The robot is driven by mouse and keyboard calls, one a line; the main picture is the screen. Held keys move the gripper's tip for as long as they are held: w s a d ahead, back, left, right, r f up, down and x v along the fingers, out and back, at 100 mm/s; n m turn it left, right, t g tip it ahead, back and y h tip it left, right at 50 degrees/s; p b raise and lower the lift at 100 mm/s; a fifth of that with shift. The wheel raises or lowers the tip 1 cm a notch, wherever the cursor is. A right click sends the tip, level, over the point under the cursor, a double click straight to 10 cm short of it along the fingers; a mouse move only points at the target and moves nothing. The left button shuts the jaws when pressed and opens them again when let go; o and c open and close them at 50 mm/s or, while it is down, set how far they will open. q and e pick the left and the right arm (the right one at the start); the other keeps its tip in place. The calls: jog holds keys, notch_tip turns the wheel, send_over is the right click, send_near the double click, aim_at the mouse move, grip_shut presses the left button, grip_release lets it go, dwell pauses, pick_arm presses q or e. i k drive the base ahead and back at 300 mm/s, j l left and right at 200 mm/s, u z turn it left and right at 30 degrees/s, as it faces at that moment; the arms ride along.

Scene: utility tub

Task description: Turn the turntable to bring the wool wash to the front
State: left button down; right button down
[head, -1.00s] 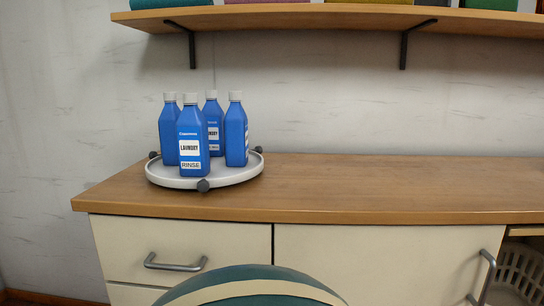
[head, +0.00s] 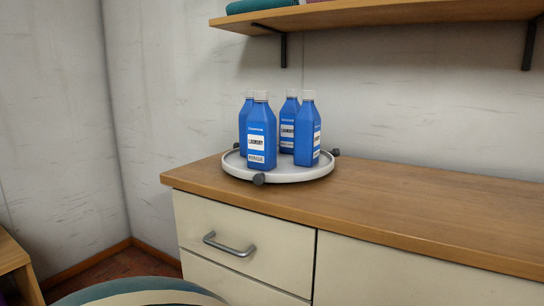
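A round white turntable (head: 290,176) with dark grey knobs on its rim stands on the wooden counter near its left end. One knob (head: 259,179) is at the front rim and another (head: 336,152) at the right. Several blue bottles with white caps stand upright on it. The front bottle (head: 262,137) has a white label that seems to read laundry and rinse. A bottle at the right (head: 306,133) shows its label edge-on. One at the back (head: 288,121) and one at the left (head: 243,125) are partly hidden. Which is the wool wash I cannot tell. Neither gripper is in view.
The wooden counter (head: 420,205) is bare to the right of the turntable. A wall shelf (head: 400,12) with dark brackets hangs above. Cream drawers (head: 265,232) with a metal handle (head: 229,245) are below. A rounded teal and cream object (head: 135,290) fills the bottom left edge.

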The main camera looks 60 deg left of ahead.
aim_at(236, 165)
jog(key=i+u, duration=0.1)
jog(key=u, duration=0.3)
jog(key=i+l+u, duration=0.1)
jog(key=u, duration=0.25)
jog(key=l+u, duration=0.15)
jog(key=u, duration=0.25)
jog(key=i+l+u, duration=0.1)
jog(key=u, duration=0.3)
jog(key=i+l+u, duration=0.1)
jog(key=u, duration=0.15)
jog(key=l+u, duration=0.25)
jog(key=j+u, duration=0.2)
jog(key=u, duration=0.25)
jog(key=j+u, duration=0.2)
jog(key=u, duration=0.3)
